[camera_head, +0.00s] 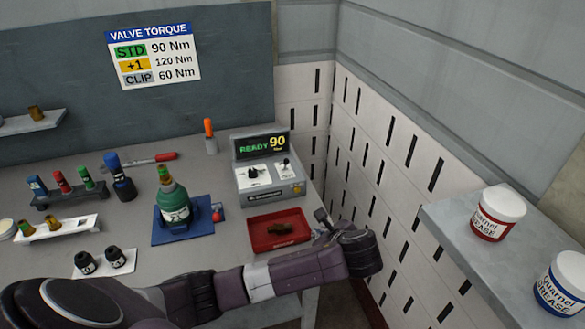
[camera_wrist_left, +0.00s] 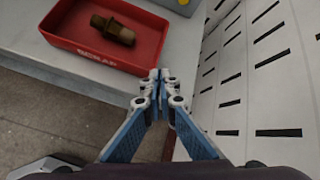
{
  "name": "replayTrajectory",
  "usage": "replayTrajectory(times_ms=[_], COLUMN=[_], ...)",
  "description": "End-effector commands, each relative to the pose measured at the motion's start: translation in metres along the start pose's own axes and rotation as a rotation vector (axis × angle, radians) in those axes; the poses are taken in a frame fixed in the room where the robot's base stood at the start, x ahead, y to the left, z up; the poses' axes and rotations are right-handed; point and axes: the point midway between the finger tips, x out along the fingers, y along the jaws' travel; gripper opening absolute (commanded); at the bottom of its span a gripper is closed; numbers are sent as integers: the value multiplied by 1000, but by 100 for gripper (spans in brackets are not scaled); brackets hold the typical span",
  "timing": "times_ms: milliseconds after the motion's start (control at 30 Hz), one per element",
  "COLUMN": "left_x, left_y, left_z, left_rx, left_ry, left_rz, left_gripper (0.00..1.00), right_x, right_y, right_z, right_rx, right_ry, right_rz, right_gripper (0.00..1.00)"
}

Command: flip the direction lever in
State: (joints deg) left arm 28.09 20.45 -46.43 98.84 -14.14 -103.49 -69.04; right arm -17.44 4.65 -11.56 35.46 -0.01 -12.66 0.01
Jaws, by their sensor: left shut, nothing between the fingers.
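The grey controller box (camera_head: 272,188) stands at the back right of the bench, with a display (camera_head: 262,145) reading "READY 90 Nm". Its sloping panel carries a black knob (camera_head: 252,174) on the left and a small dark lever (camera_head: 285,163) on the right. I cannot tell which way the lever is set. My left gripper (camera_head: 322,217) is in front of the box and right of the red tray, apart from the lever. In the left wrist view its fingers (camera_wrist_left: 160,76) are together with nothing between them. My right gripper is not in view.
The red scrap tray (camera_head: 262,240) holds a brass fitting (camera_head: 280,229). A green bottle-shaped item (camera_head: 173,205) stands on a blue mat (camera_head: 160,238). The slotted white wall (camera_head: 375,165) is close on the right. A shelf (camera_head: 450,222) holds two grease tubs.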

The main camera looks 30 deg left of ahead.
Motion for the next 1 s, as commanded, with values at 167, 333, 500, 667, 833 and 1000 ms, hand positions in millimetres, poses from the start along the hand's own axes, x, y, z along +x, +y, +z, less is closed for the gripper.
replayTrajectory(times_ms=[167, 333, 500, 667, 833, 1000], left_x=[4, 3, 2, 2, 2, 12], left_y=[-33, -52, -59, -59, -59, -59], left_z=[54, 94, 111, 111, 111, 116], left_rx=[159, 275, 319, 323, 321, 321], left_ry=[-157, -273, -319, -322, -320, -321], left_rz=[-1, 24, 39, 40, 40, 43], left_gripper=[0, 0, 0, 0, 0, 0], right_x=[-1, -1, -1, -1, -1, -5], right_y=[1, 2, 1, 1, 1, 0], right_z=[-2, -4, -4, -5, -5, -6], right_rx=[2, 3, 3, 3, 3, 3], right_ry=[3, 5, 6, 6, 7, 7], right_rz=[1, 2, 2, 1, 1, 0], right_gripper=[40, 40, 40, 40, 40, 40])
